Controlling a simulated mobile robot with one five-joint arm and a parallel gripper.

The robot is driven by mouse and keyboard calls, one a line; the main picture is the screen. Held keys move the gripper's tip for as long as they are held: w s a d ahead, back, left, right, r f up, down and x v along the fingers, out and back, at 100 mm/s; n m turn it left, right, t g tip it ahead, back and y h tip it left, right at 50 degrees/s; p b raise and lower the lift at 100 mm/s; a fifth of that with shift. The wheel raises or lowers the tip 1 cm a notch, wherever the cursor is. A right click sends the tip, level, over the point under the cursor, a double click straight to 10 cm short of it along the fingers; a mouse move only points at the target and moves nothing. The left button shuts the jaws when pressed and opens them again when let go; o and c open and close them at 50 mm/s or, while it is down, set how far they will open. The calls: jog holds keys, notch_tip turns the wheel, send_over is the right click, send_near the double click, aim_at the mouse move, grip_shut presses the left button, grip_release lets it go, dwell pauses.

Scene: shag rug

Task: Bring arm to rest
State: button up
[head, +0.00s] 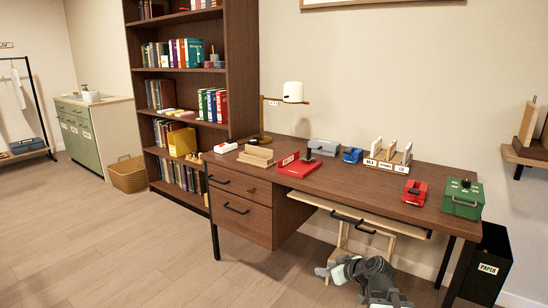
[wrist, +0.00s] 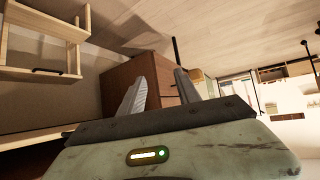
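My arm (head: 372,275) shows at the bottom of the head view, folded low in front of the desk (head: 340,185) and below its top. My gripper (wrist: 162,90) is seen in the wrist view with its two grey fingers apart and nothing between them. The pale, worn gripper body fills the lower part of that view. Brown drawers (wrist: 155,70) show behind the fingers, apart from them as far as I can tell. The wrist view is strongly tilted.
A light wood piece with dark handles (head: 347,217) is under the desktop, close above my arm. A black paper bin (head: 488,265) stands at the desk's right end. A bookcase (head: 236,90) and basket (head: 128,174) are left. The floor (head: 150,255) at left is clear.

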jog(key=s+a+f+g+h, duration=0.1)
jog(key=s+a+f+g, duration=0.4)
jog(key=s+a+f, duration=0.4)
jog(key=s+d+m+g+h+p, duration=0.1)
jog(key=s+d+m+g+h, duration=0.35)
jog(key=s+d+m, duration=0.2)
notch_tip(320, 180, up, 36)
jog(key=p, duration=3.6)
jog(key=shift+s+a, duration=0.2)
jog(key=shift+s, duration=0.1)
jog(key=shift+r, duration=0.1)
